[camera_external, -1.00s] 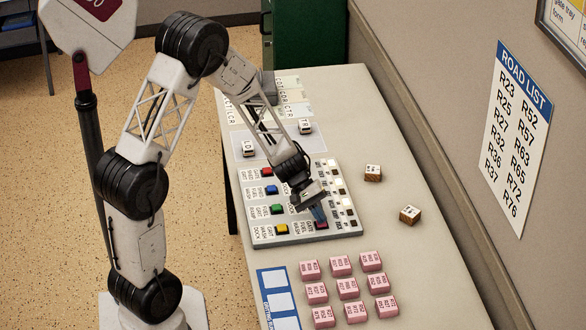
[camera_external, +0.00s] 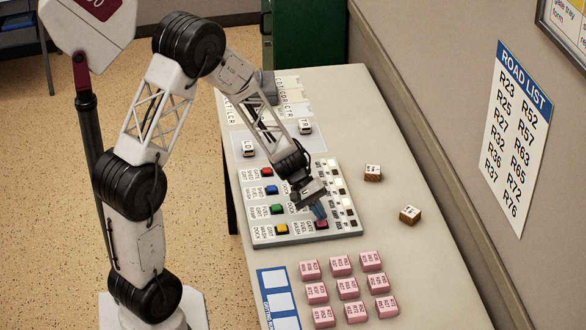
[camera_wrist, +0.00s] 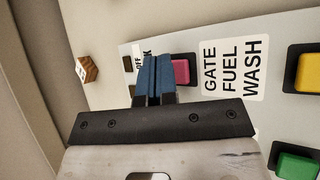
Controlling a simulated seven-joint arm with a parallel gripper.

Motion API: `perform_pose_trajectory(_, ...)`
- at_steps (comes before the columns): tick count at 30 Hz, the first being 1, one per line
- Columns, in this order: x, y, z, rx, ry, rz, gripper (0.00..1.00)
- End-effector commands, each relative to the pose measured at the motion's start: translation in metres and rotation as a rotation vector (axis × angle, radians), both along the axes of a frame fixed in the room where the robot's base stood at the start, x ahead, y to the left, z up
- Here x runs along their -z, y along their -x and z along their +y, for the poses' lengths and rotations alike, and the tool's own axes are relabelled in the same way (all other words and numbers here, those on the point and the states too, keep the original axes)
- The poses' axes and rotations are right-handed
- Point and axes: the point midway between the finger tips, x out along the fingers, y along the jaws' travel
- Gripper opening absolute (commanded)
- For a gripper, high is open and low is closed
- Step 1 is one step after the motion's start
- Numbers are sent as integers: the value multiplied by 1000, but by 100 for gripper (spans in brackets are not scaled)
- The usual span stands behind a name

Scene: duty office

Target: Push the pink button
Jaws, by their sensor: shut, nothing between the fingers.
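The pink button (camera_external: 322,225) sits at the near right part of the grey button panel (camera_external: 290,240), partly hidden by my fingers. In the wrist view the pink button (camera_wrist: 181,72) shows just right of my fingertips, beside a label reading GATE FUEL WASH. My gripper (camera_external: 320,212) is shut and empty, its blue fingers pointing down at the pink button. In the wrist view the shut fingers (camera_wrist: 154,76) cover the button's left side. I cannot tell whether the tips touch it.
Yellow (camera_external: 282,229), green (camera_external: 277,209), blue (camera_external: 271,189) and red (camera_external: 267,172) buttons line the panel's left side. Several pink labelled blocks (camera_external: 347,288) lie in front of the panel. Two brown cubes (camera_external: 373,172) lie to its right, near the wall.

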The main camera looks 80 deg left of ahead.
Motion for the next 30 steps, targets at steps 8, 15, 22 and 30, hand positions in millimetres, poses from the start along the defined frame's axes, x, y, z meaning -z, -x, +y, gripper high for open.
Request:
perform_pose_trajectory(8,-13,0,0,0,0,-1,0)
perform_pose_trajectory(15,-30,0,0,-1,-2,-3,0)
perform_pose_trajectory(22,-46,0,0,0,-1,-3,0)
perform_pose_trajectory(30,-60,0,0,0,-1,-1,0)
